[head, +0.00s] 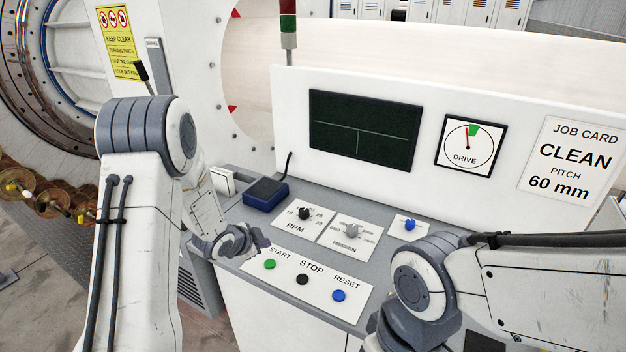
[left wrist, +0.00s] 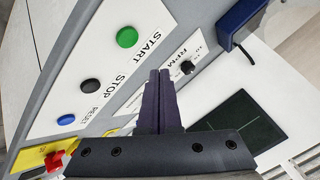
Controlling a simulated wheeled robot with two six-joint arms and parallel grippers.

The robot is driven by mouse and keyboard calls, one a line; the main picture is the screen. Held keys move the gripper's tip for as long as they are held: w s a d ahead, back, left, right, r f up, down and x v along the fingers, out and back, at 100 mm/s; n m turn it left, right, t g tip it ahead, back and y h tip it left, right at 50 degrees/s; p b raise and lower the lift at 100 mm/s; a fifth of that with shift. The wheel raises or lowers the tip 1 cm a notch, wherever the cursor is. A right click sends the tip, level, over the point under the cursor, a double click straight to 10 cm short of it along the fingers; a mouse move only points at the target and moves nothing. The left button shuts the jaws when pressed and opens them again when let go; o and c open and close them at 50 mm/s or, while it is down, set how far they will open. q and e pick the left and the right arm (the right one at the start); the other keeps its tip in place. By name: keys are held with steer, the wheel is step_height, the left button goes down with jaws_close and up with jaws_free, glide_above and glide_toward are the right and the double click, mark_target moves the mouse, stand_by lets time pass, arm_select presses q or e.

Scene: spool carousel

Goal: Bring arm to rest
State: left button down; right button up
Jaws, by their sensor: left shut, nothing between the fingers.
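My left gripper (head: 262,241) is above the sloped control desk (head: 226,215), close to the START button and left of the RPM knob. In the left wrist view its two dark fingers (left wrist: 160,75) are together with nothing between them. The green START button (head: 269,264), black STOP button (head: 303,279) and blue RESET button (head: 339,295) are all uncovered in the head view. My right arm comes in from the right over the desk's right end. Its gripper does not show.
The RPM knob (head: 304,213), a grey knob (head: 352,229) and a blue button (head: 409,224) sit on the desk. Behind are a dark screen (head: 364,129), a DRIVE dial (head: 468,146) and a job card (head: 570,162). A blue box (head: 265,193) stands at the desk's back left.

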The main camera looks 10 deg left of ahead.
arm_select(q)
steer(key=s+d+r+n+g+y+b, duration=0.1)
steer(key=s+d+r+n+g+b, duration=0.35)
steer(key=s+d, duration=0.75)
steer(key=s+d+r+g, duration=0.2)
steer(key=s+d, duration=0.1)
steer(key=s, duration=0.8)
steer(key=s+d+r+g, duration=0.2)
steer(key=s+d, duration=0.1)
steer(key=s, duration=0.9)
steer(key=shift+s+d+r, duration=0.2)
steer(key=shift+d+r, duration=0.05)
steer(key=shift+g, duration=0.25)
